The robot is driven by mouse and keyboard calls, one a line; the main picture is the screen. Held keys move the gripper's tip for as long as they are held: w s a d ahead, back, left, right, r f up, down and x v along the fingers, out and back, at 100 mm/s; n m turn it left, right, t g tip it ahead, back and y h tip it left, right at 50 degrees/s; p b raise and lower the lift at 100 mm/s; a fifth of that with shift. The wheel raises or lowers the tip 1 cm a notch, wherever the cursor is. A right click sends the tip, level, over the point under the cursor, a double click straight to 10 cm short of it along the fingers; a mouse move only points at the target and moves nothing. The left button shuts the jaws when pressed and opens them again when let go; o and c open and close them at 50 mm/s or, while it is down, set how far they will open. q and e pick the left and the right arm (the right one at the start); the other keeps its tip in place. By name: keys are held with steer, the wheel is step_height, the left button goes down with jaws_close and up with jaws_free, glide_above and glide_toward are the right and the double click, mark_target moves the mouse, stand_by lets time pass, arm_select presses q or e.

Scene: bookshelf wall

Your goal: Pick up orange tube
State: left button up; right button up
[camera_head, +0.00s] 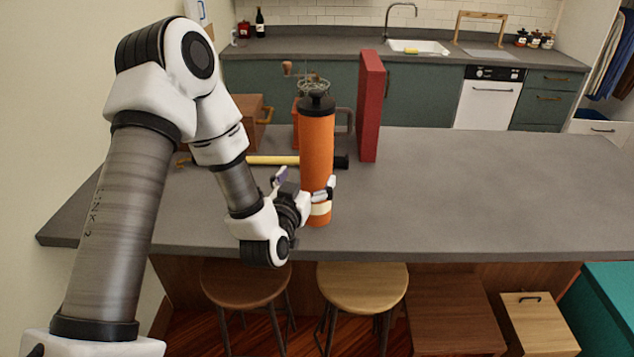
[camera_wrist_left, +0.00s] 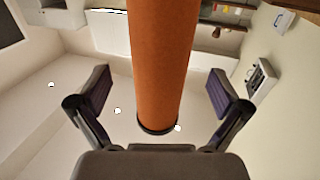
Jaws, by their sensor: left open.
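The orange tube (camera_head: 316,150) stands upright on the grey counter in the head view, with a black cap on top and a pale band near its base. My left gripper (camera_head: 318,190) is at the lower part of the tube, close to its near side. In the left wrist view the orange tube (camera_wrist_left: 160,60) runs between the two spread fingers of my left gripper (camera_wrist_left: 158,95). A gap shows on both sides, so the fingers do not touch it there. My right gripper is in neither view.
A tall red box (camera_head: 370,105) stands behind the tube to the right. A yellow-handled tool (camera_head: 275,160) lies behind the tube. A brown wooden box (camera_head: 240,118) is at the back left. The right part of the counter (camera_head: 490,190) is clear. Stools (camera_head: 362,285) stand in front.

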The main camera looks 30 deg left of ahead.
mark_target(310, 167)
arm_select(q)
steer(key=p+x, duration=0.1)
steer(key=x, duration=0.1)
steer(key=r+p+x, duration=0.1)
steer(key=x, duration=0.2)
steer(key=shift+w+a+p, duration=0.15)
steer(key=shift+w+p, duration=0.15)
steer(key=shift+w, duration=0.2)
steer(key=shift+w+f, duration=0.15)
steer(key=shift+f, duration=0.1)
steer(key=shift+a, duration=0.1)
steer(key=c, duration=1.1)
steer(key=shift+r, duration=0.1)
steer(key=shift+c, duration=1.1)
